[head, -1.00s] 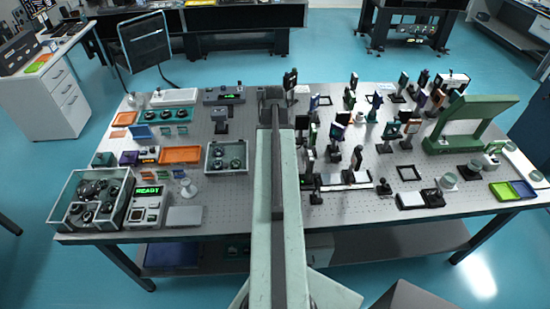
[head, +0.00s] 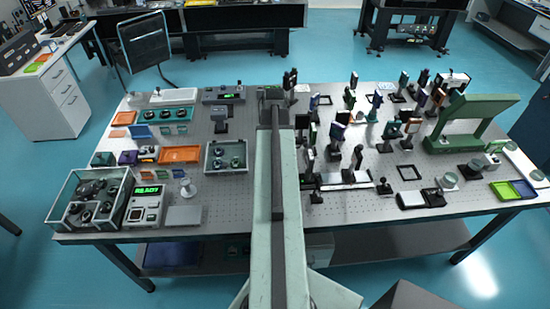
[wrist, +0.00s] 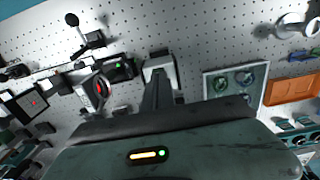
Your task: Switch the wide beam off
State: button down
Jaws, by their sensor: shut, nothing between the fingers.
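My gripper (wrist: 158,65) is shut and empty, above the perforated table top in the wrist view. In the head view my arm covers it. A small black box with a green light (wrist: 118,68) lies just left of the gripper in the wrist view, apart from it. I cannot tell which device makes the wide beam, and no switch is clearly readable.
The optical table (head: 235,205) is crowded. Many upright optics and a green arch (head: 470,125) stand right of my arm. A grey tray (head: 207,165), an orange tray (head: 180,154) and a box reading READY (head: 146,208) are left. Bare table shows near the front edge.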

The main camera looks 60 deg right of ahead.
jog(key=shift+f+b, duration=0.5)
jog(key=shift+f, duration=0.05)
jog(key=shift+r, duration=0.1)
notch_tip(320, 180, up, 7)
jog(key=p, duration=0.7)
dwell(0.4)
